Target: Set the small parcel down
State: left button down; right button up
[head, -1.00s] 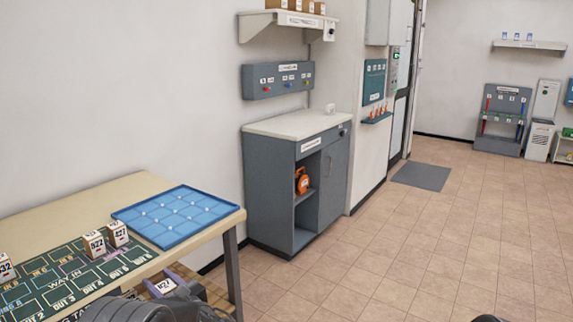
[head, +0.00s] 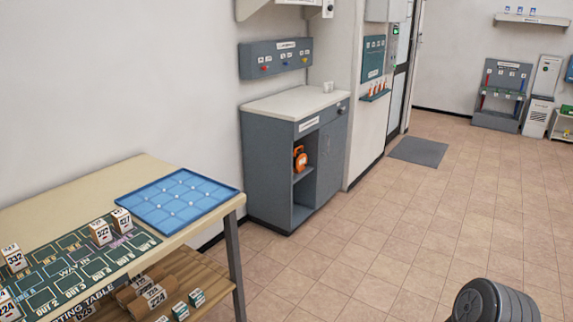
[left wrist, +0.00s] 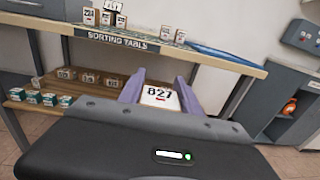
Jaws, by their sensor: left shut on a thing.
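The small parcel (left wrist: 159,97) is a white-topped box marked 827, seen in the left wrist view. My left gripper (left wrist: 160,86) has purple fingers shut on its two sides. The parcel is held in front of the sorting table (left wrist: 110,48), apart from it as far as I can see. Its lower part is hidden by the gripper body. In the head view neither the left gripper nor this parcel shows. The sorting table's wooden top (head: 90,182) is at the left there. My right gripper is not in view.
On the table lie a blue padded tray (head: 178,202) and a dark green marked mat (head: 72,262) with several upright parcels (head: 101,232). The lower shelf (head: 208,284) holds brown and green-white boxes. A grey cabinet (head: 270,165) stands beyond; tiled floor (head: 350,250) right of the table is clear.

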pick_arm(q)
jog(key=shift+w+d+r, duration=0.1)
dwell(0.6)
jog(key=shift+m+t+h, duration=2.3)
jog(key=shift+t+h, duration=0.1)
jog(key=shift+h, duration=0.5)
